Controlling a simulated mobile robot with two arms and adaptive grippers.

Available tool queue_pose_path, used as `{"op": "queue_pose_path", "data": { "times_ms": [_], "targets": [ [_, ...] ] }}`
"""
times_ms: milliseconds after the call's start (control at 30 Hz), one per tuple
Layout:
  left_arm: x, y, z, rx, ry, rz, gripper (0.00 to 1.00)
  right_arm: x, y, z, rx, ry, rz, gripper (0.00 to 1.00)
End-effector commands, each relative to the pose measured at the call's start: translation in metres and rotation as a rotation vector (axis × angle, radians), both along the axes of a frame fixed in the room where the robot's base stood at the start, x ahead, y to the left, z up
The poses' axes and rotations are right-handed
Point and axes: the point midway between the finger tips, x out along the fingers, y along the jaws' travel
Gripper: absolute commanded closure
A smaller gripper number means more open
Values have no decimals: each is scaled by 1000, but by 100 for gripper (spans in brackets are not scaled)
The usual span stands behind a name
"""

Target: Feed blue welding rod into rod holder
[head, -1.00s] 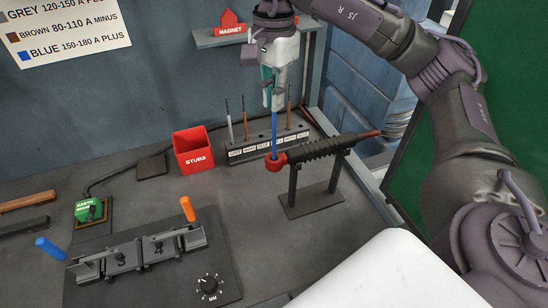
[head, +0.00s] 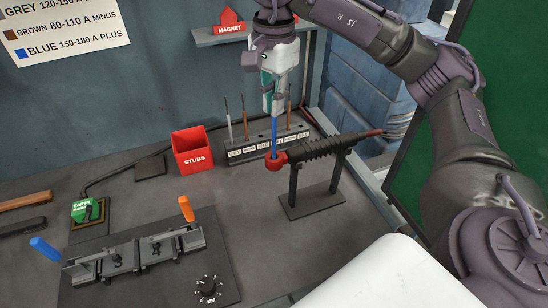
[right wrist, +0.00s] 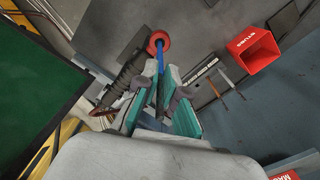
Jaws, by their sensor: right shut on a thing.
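My right gripper (head: 270,103) points down above the rod holder and is shut on the blue welding rod (head: 274,136). The rod stands about upright and its lower end meets the red ring head of the rod holder (head: 276,161); I cannot tell how deep it sits there. The holder's black ribbed handle (head: 318,147) lies on a dark stand. In the right wrist view the blue rod (right wrist: 160,62) runs from between the teal fingers (right wrist: 158,88) to the red head (right wrist: 158,40). My left gripper is not in view.
A labelled rod rack (head: 240,152) with grey and brown rods stands just behind the holder. A red STUBS bin (head: 192,155) is left of it. A panel (head: 150,262) with orange and blue levers and a dial lies in front. A magnet shelf (head: 225,38) is above.

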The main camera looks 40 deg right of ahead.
Motion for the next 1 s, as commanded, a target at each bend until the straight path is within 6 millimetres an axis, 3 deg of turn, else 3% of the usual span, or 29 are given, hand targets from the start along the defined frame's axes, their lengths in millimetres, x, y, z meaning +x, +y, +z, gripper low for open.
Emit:
{"op": "queue_pose_path", "data": {
  "times_ms": [500, 1000],
  "targets": [
    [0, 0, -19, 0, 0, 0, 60, 0, 0, -23, 0, 0, 0, 100],
    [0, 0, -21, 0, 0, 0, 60, 0, 0, -25, 0, 0, 0, 100]
  ]
}}
